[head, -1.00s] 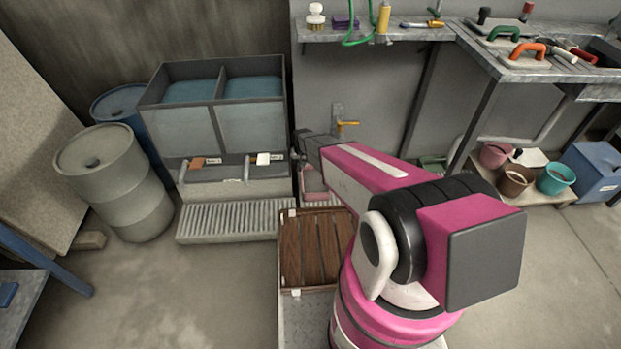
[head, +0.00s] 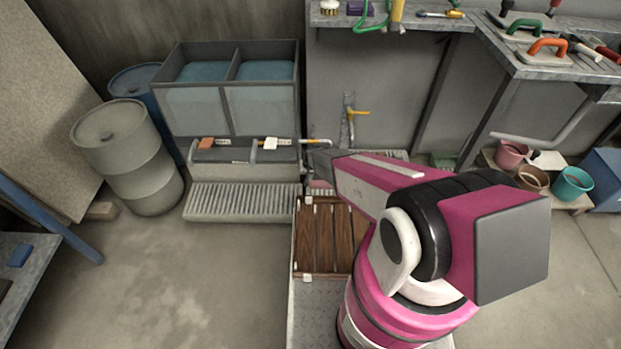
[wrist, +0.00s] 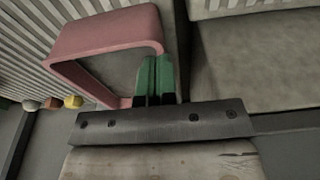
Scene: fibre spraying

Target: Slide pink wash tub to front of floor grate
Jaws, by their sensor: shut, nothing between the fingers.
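The pink wash tub (head: 320,185) is mostly hidden behind my arm in the head view, with only a sliver of pink showing. In the wrist view the tub (wrist: 108,32) shows as a pink rounded rim and wall around a grey inside, on the slatted floor grate (wrist: 45,22). My gripper (wrist: 156,62) has green fingers, shut and empty, within the tub's outline near its right side. I cannot tell whether they touch the wall. In the head view a strip of the grate (head: 398,155) shows behind my arm.
A wooden slatted board (head: 325,240) lies in front of the tub. A double sink (head: 235,110) with its own ribbed ledge (head: 240,202) stands to the left. A yellow-handled tap (head: 355,113) is on the wall behind. Buckets (head: 572,183) stand at the right.

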